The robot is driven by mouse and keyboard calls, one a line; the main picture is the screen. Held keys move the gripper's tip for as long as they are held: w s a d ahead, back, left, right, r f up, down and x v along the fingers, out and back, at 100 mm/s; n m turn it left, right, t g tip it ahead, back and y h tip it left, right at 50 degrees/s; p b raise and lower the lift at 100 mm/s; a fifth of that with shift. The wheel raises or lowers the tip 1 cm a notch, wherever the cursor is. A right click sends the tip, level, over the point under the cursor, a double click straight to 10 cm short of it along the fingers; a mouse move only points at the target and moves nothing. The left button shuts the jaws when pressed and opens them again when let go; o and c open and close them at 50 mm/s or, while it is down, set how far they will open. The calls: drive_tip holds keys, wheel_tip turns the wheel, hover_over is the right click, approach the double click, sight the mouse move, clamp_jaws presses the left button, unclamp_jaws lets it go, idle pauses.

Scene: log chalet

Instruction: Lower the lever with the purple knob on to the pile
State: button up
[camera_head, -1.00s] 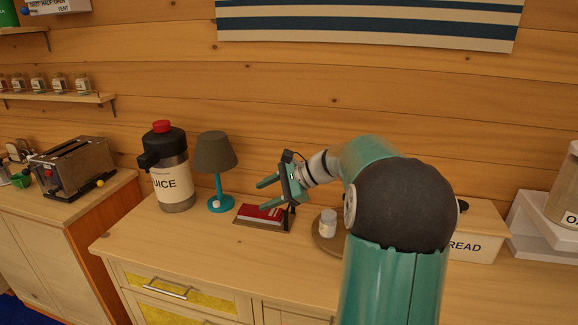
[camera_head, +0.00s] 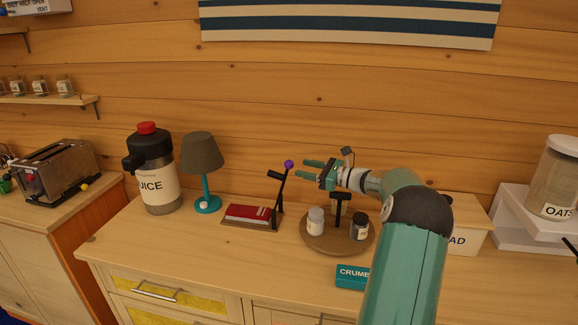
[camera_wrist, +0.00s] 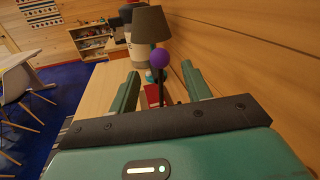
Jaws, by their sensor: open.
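The lever (camera_head: 277,193) is a thin black arm that stands raised and leans a little to the right, with a purple knob (camera_head: 288,164) at its top. It rises from the right end of a dark base holding a pile (camera_head: 248,212) that looks like a red book. My gripper (camera_head: 307,168) is open and empty, just right of the knob at about its height, fingers pointing left. In the wrist view the purple knob (camera_wrist: 158,57) shows beyond and between the open fingers (camera_wrist: 164,85), apart from them. The red pile (camera_wrist: 152,95) is partly hidden behind the lever.
A lamp (camera_head: 202,155) and a juice dispenser (camera_head: 155,180) stand left of the pile. The front left counter is clear.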

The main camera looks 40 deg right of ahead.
sight(289, 163)
drive_tip(key=x, duration=0.6)
drive_tip(key=shift+w+a, duration=0.1)
drive_tip(key=shift+w, duration=0.2)
clamp_jaws()
